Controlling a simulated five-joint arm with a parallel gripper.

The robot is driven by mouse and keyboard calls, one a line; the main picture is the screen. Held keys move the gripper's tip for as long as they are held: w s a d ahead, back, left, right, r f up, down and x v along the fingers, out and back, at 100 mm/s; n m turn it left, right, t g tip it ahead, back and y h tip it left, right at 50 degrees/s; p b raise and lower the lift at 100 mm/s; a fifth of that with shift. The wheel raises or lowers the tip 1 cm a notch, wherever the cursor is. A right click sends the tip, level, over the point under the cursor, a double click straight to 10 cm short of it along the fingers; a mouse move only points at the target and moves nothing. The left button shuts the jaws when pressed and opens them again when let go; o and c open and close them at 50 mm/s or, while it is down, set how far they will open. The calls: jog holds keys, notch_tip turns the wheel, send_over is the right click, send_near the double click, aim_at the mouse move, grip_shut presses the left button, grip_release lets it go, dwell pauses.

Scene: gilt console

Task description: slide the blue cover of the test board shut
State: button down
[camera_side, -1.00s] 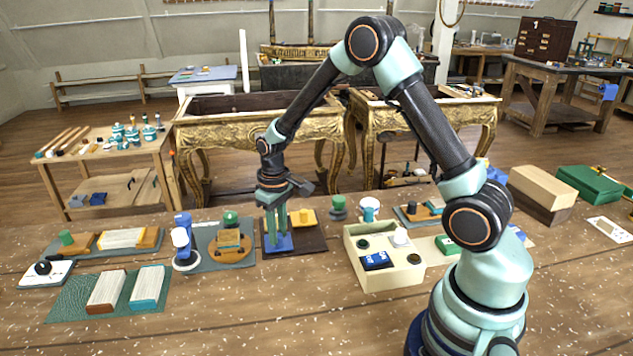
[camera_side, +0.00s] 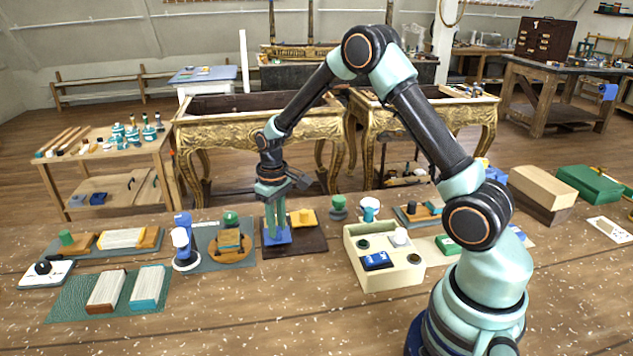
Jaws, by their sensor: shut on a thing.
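The test board appears to be the dark brown board (camera_side: 303,243) lying flat on the bench, left of the middle. The blue cover (camera_side: 276,239) sits on its left part. A yellow piece with a knob (camera_side: 304,218) sits on the board just right of the cover. My gripper (camera_side: 277,228) points straight down from above, its green fingers shut on the blue cover. The fingers hide the part they grip and whatever lies right behind it.
A grey board with a round wooden piece (camera_side: 230,246) and a blue-and-white object (camera_side: 184,243) stand close to the left. A cream box with knobs (camera_side: 385,270) stands to the right. The bench in front of the brown board is clear.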

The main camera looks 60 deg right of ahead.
jog(key=w+d, duration=0.4)
jog(key=shift+w+d, duration=0.25)
jog(key=shift+w, duration=0.05)
jog(key=c, duration=0.7)
grip_release()
jog(key=shift+o, duration=0.2)
jog(key=shift+s, duration=0.1)
jog(key=shift+r, duration=0.1)
notch_tip(320, 180, up, 12)
